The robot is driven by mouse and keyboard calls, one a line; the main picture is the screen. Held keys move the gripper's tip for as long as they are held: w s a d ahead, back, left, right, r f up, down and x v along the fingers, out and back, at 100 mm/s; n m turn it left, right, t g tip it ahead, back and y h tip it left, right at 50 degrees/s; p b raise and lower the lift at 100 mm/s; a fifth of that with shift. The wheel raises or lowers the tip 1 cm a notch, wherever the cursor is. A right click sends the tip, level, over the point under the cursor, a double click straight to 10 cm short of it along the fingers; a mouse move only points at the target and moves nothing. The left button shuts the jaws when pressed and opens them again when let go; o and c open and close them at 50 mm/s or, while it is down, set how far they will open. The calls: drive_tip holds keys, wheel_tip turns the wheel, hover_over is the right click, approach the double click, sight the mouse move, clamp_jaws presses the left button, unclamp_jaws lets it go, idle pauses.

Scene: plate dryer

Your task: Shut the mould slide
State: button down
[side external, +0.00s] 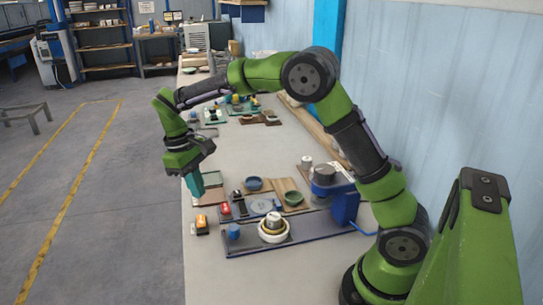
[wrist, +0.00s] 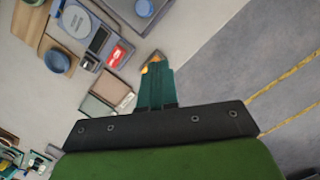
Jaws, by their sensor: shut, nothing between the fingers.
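My gripper (side external: 195,193) has teal fingers, pressed together and empty. It hangs above the table's left edge, pointing down; the closed fingers also show in the wrist view (wrist: 156,72). No part can be clearly picked out as the mould slide. A long dark blue base plate (side external: 300,240) lies on the near part of the table, right of and nearer the camera than my gripper. It carries a blue knob (side external: 233,231), a white ring (side external: 273,237) around a metal cylinder (side external: 273,220), and a blue upright block (side external: 345,207) at its right end.
A small orange-red item (side external: 201,224) sits near the table's left edge, below my gripper. A grey scale-like device (wrist: 85,27) with a red part (wrist: 119,54) is close by. A green bowl (side external: 292,198) and wooden boards lie beyond the base plate. Bare table (side external: 225,285) lies in front.

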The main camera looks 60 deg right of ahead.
sight(274, 213)
drive_tip(key=f, duration=0.3)
drive_tip(key=f+n+g, duration=0.1)
drive_tip(key=f, duration=0.2)
drive_tip(key=f+n+g, duration=0.1)
drive_tip(key=f, duration=0.2)
drive_tip(key=shift+s+d+f+h, duration=0.15)
drive_tip(key=shift+d+f+h, duration=0.2)
drive_tip(key=shift+h, duration=0.05)
drive_tip(key=s, duration=0.1)
drive_tip(key=s+d, duration=0.1)
drive_tip(key=shift+s+r, duration=0.1)
drive_tip(key=shift+s, duration=0.25)
drive_tip(key=shift+s+d, duration=0.1)
drive_tip(key=shift+s, duration=0.4)
drive_tip(key=s+d, duration=0.9)
drive_tip(key=shift+s+d, duration=0.4)
